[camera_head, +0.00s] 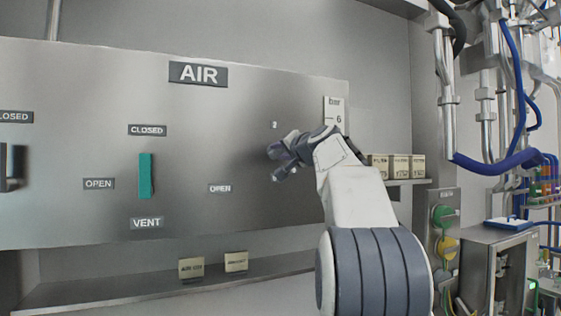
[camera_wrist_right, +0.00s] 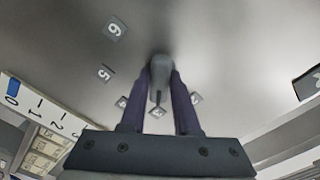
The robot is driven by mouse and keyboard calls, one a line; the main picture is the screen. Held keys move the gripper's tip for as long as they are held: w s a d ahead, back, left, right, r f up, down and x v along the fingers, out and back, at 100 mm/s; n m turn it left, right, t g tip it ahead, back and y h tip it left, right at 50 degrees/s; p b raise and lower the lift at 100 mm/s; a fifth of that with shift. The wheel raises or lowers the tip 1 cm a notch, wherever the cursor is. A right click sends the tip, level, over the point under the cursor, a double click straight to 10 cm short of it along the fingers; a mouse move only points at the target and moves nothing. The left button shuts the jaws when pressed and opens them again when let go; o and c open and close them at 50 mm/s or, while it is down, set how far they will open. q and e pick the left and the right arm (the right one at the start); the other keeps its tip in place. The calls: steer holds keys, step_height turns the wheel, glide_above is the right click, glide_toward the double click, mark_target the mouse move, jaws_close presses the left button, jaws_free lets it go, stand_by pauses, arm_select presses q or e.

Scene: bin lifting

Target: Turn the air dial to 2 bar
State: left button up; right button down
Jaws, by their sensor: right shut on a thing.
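The air dial (camera_wrist_right: 160,72) is a grey knob on the steel panel, seen in the wrist view between my gripper's fingers. My right gripper (camera_wrist_right: 158,95) is shut on it, one dark finger on each side. Small number plates ring the dial; 6 (camera_wrist_right: 115,28) and 5 (camera_wrist_right: 105,73) are readable, others lower down are hard to read. In the head view my right gripper (camera_head: 280,160) is at the panel and hides the dial. A bar gauge (camera_wrist_right: 35,112) shows a blue mark near 0. My left gripper is not in view.
The AIR plate (camera_head: 198,74) is at the top of the panel. A teal vent handle (camera_head: 145,175) stands upright to the left, and a black handle (camera_head: 8,168) is at the far left. Small boxes (camera_head: 395,167) sit on a shelf at right, and pipes run beyond it.

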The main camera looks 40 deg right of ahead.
steer(key=n, duration=0.1)
steer(key=n+b, duration=0.1)
steer(key=n, duration=0.1)
steer(key=n+b, duration=0.1)
steer(key=shift+f+n, duration=0.25)
steer(key=shift+n, duration=0.05)
steer(key=n+b, duration=0.1)
steer(key=n, duration=0.4)
steer(key=shift+r+b, duration=0.1)
steer(key=shift+b, duration=0.2)
steer(key=shift+n, duration=0.3)
steer(key=c, duration=0.6)
jaws_free()
steer(key=shift+c, duration=0.2)
steer(key=shift+r, duration=0.1)
steer(key=shift+s, duration=0.1)
